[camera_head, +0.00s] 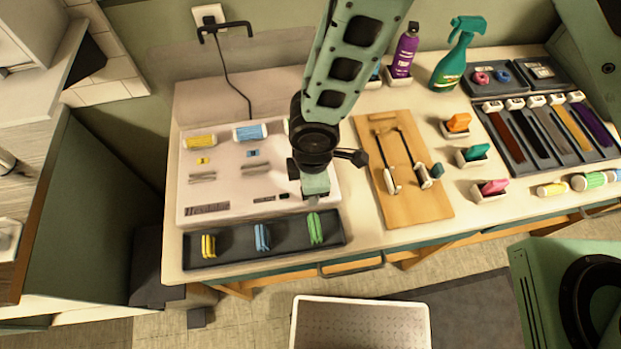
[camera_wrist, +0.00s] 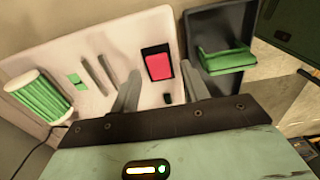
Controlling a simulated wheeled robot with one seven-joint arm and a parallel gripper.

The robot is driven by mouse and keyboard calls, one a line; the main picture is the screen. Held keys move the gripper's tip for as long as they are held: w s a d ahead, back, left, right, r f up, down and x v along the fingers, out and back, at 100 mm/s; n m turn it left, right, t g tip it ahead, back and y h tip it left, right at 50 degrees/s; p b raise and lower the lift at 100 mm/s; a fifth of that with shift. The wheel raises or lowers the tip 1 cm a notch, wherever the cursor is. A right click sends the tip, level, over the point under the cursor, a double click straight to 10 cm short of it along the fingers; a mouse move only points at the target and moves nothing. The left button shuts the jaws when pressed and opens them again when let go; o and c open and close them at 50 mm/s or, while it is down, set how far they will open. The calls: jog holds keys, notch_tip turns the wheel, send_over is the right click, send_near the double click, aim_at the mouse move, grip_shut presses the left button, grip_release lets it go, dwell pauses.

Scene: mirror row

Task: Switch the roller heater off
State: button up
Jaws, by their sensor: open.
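The roller heater (camera_head: 225,188) is a flat white panel on the counter, with a yellow roller (camera_head: 201,141) and a blue roller (camera_head: 250,132) along its back. In the wrist view, its right end shows a green roller (camera_wrist: 42,95) and a red rocker switch (camera_wrist: 159,66) in a black frame. My gripper (camera_head: 314,194) is over the right end of the heater and hides the switch in the head view. In the wrist view my gripper (camera_wrist: 162,78) is open and empty, its two fingers on either side of the switch. I cannot tell their height above the panel.
A dark tray (camera_head: 328,238) with yellow, blue and green clips lies in front of the heater. A black cable (camera_head: 236,88) runs from the wall socket. Bottles stand behind.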

notch_tip(320, 180, up, 17)
jog(key=b, duration=0.1)
jog(key=shift+d+r+b, duration=0.2)
jog(key=shift+d+b, duration=0.05)
jog(key=shift+b, duration=0.05)
jog(key=shift+w+d, duration=0.1)
dwell(0.4)
jog(key=s+d+r+m+b, duration=0.1)
jog(key=s+d+r+m, duration=0.1)
jog(key=s+d+m, duration=0.2)
jog(key=s+d+r+m+b, duration=0.2)
jog(key=s+d+m, duration=0.2)
jog(key=d+m, duration=0.5)
jog(key=d, duration=0.3)
jog(key=shift+b, duration=0.3)
